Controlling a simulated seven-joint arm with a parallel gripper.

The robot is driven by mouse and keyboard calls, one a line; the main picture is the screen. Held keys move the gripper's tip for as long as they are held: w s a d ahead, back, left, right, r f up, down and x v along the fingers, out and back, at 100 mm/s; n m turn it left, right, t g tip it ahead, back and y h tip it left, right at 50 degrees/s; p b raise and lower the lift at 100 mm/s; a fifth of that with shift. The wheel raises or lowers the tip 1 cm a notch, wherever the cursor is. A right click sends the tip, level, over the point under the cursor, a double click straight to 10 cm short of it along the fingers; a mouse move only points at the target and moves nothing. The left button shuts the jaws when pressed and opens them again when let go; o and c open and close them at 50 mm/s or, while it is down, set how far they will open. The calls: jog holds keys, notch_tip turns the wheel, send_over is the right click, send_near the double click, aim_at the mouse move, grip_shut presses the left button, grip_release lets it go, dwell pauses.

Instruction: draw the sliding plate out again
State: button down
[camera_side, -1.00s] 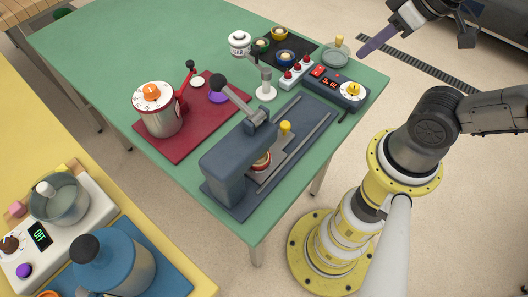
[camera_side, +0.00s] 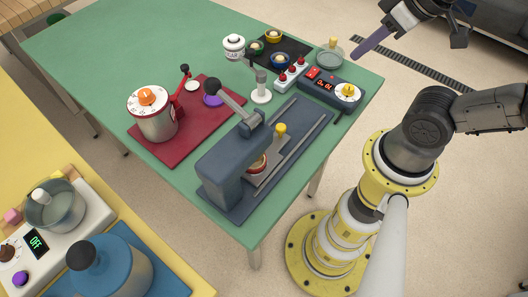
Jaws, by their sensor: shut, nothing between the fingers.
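The blue-grey press (camera_side: 232,165) stands on the green table near its front corner. Its lever, with a dark knob (camera_side: 214,87), slants up toward the back left. Two grey rails (camera_side: 298,143) run from under the press head toward the back right. A yellow knob (camera_side: 281,129) stands between the rails, close to the head, seemingly on the sliding plate, whose body is mostly hidden. A round red and pale item (camera_side: 258,164) shows partly under the head. My gripper (camera_side: 358,48), with purple fingers, is shut and empty, in the air beyond the table's right edge, apart from the knob.
A red board (camera_side: 190,130) with a pot (camera_side: 153,115) lies left of the press.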

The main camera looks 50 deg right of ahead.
jog(key=c, duration=1.2)
grip_release()
jog(key=shift+c, duration=0.2)
jog(key=shift+o, duration=1.2)
jog(key=shift+r+n, duration=0.2)
jog(key=shift+n, duration=0.2)
jog(key=o, duration=0.4)
jog(key=shift+w+a+r+n+g, duration=0.15)
jog(key=shift+w+r+n, duration=0.1)
jog(key=shift+w+n, duration=0.3)
jog(key=shift+w+a+r+n+g, duration=0.15)
jog(key=shift+w+r+n, duration=0.1)
jog(key=shift+w+n, duration=0.3)
jog(key=n+g, duration=0.5)
jog(key=n, duration=0.1)
send_over(281, 126)
notch_tip(281, 126, down, 8)
notch_tip(281, 126, down, 13)
grip_shut()
